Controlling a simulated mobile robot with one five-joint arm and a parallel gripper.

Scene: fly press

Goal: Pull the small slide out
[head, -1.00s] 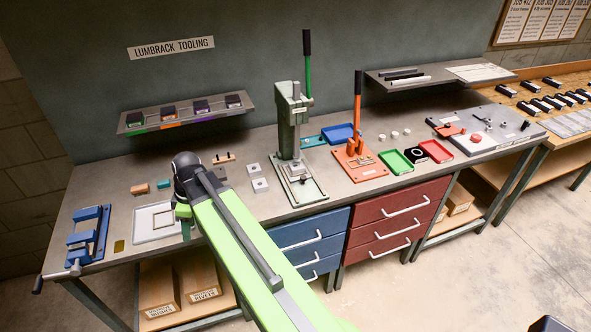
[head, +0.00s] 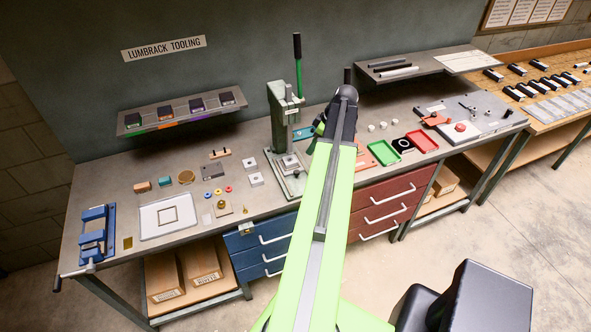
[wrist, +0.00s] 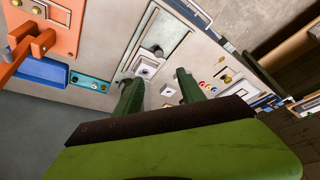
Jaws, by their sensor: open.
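The green press (head: 282,125) stands at the middle of the bench. On its base is a light block with a hole (head: 290,163), with a dark round knob (head: 296,174) in front of it. This looks like the small slide, though I cannot be sure. The wrist view also shows the block (wrist: 147,68) and the knob (wrist: 158,51). My gripper (wrist: 157,84) is open and empty, its two green fingers apart above the bench near the press base. In the head view my gripper (head: 318,128) is just right of the press, partly hidden by my arm.
The orange press (wrist: 60,30) is largely hidden behind my arm in the head view. A teal plate (wrist: 90,82) and blue tray (wrist: 42,72) lie beside it. Green (head: 384,153) and red (head: 421,142) trays lie right.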

